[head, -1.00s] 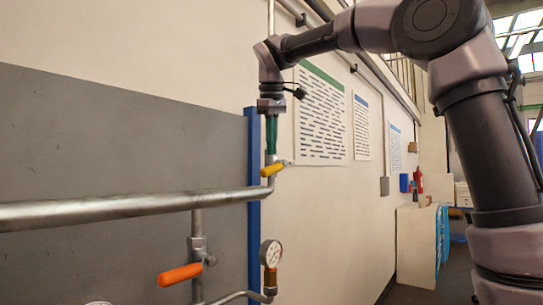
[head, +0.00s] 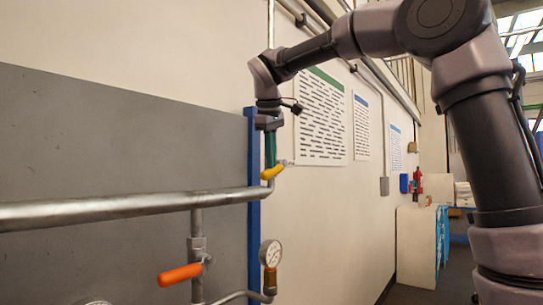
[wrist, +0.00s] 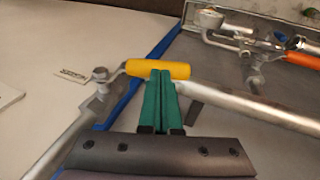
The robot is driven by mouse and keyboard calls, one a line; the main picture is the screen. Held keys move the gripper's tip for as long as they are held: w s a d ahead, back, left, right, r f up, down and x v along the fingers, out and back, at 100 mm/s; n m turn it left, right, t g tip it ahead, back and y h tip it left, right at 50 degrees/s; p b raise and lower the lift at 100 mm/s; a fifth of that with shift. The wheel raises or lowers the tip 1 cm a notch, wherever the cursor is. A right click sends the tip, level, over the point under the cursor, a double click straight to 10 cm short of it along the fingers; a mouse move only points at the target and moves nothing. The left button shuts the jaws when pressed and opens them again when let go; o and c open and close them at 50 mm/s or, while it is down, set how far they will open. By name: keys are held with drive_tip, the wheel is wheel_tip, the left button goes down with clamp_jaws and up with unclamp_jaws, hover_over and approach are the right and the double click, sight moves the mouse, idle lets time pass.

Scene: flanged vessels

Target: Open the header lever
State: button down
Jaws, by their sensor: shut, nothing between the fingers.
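A lever with a yellow handle (head: 272,173) is by the right end of the thick horizontal pipe (head: 120,208). In the wrist view its yellow grip (wrist: 172,69) lies across the picture, with a bent rod leading left to a metal fitting (wrist: 99,76). My gripper (head: 270,165) points down from above, its green fingers at the yellow handle. In the wrist view my green fingers (wrist: 160,74) are together with nothing between them, their tips overlapping the grip's lower edge; I cannot tell whether they touch.
A second lever with an orange handle (head: 180,275) is on a lower branch pipe. A pressure gauge (head: 271,253) stands below the yellow lever. A blue post (head: 254,235) runs behind the pipe. The wall right of the post is flat with posters (head: 321,118).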

sight(271, 171)
wheel_tip(271, 171, down, 2)
drive_tip(key=shift+s+a+f+t+h, duration=0.1)
drive_tip(key=shift+t+h, duration=0.6)
drive_tip(key=shift+t, duration=0.2)
drive_tip(key=shift+f+n+t+h, duration=0.3)
drive_tip(key=shift+f+t+h, duration=0.2)
drive_tip(key=shift+f+t, duration=0.2)
drive_tip(key=shift+w+d+f+t+h, duration=0.15)
drive_tip(key=shift+f+t+h, duration=0.1)
drive_tip(key=shift+f+t, duration=0.15)
drive_tip(key=shift+w+d+f+t+h, duration=0.1)
drive_tip(key=shift+f+t+h, duration=0.15)
drive_tip(key=shift+f+t, duration=0.1)
drive_tip(key=w+d+f+t+h, duration=0.2)
drive_tip(key=w+d+f+t, duration=0.1)
drive_tip(key=w+f, duration=0.1)
drive_tip(key=shift+f+n, duration=0.3)
drive_tip(key=shift+f, duration=0.2)
drive_tip(key=shift+d, duration=0.1)
drive_tip(key=shift+f, duration=0.1)
